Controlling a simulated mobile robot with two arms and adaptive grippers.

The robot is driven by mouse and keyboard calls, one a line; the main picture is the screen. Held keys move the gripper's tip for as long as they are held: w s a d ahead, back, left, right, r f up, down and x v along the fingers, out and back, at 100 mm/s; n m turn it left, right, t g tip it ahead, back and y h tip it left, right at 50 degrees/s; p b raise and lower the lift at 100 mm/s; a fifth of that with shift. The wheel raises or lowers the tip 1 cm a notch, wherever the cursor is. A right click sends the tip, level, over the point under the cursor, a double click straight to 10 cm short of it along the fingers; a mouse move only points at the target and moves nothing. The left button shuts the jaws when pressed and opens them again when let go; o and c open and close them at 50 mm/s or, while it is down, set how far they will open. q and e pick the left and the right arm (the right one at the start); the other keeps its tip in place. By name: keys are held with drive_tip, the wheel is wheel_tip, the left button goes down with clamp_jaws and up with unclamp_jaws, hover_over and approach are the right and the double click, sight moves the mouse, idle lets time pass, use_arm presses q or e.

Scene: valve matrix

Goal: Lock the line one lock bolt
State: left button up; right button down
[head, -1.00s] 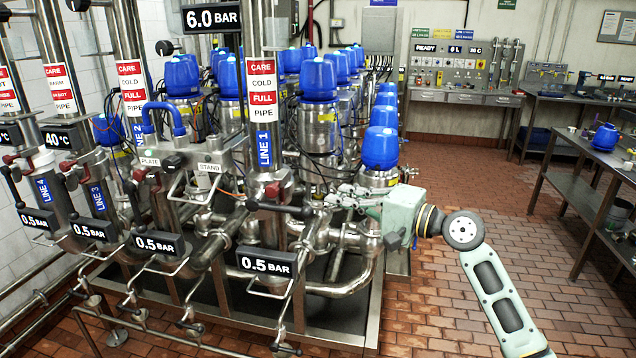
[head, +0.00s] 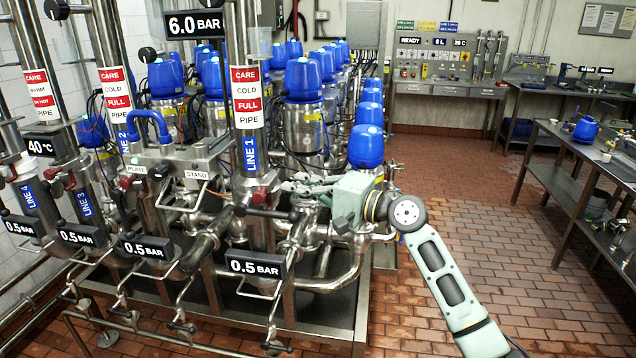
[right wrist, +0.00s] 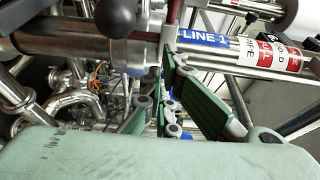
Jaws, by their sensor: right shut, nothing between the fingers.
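The line one pipe (head: 249,155) carries a blue LINE 1 label and stands at the front of the valve matrix. On its valve, a dark red knob (head: 260,196), which looks like the lock bolt, sits by the black-ended handle. In the right wrist view a dark red part (right wrist: 172,18) shows beside the black ball (right wrist: 115,18) of the handle and the LINE 1 label. My right gripper (head: 288,184) is shut and empty, just right of this valve, with green fingers in the right wrist view (right wrist: 168,98). I cannot tell whether it touches the bolt. My left gripper is out of view.
A 0.5 BAR display (head: 255,268) hangs below the line one valve. Lines two to four stand to the left, with a PLATE and STAND bracket (head: 180,165) between. Blue-capped valves stand behind. The tiled floor (head: 460,220) at right is clear, with benches beyond.

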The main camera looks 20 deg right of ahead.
drive_tip(key=shift+w+a+r+p, duration=0.15)
drive_tip(key=shift+w+a+p, duration=0.6)
drive_tip(key=shift+a, duration=0.2)
drive_tip(key=s+a, duration=0.1)
drive_tip(key=s+p, duration=0.1)
drive_tip(key=s, duration=0.1)
drive_tip(key=shift+a, duration=0.35)
drive_tip(key=shift+w+f, duration=0.1)
drive_tip(key=shift+f, duration=0.1)
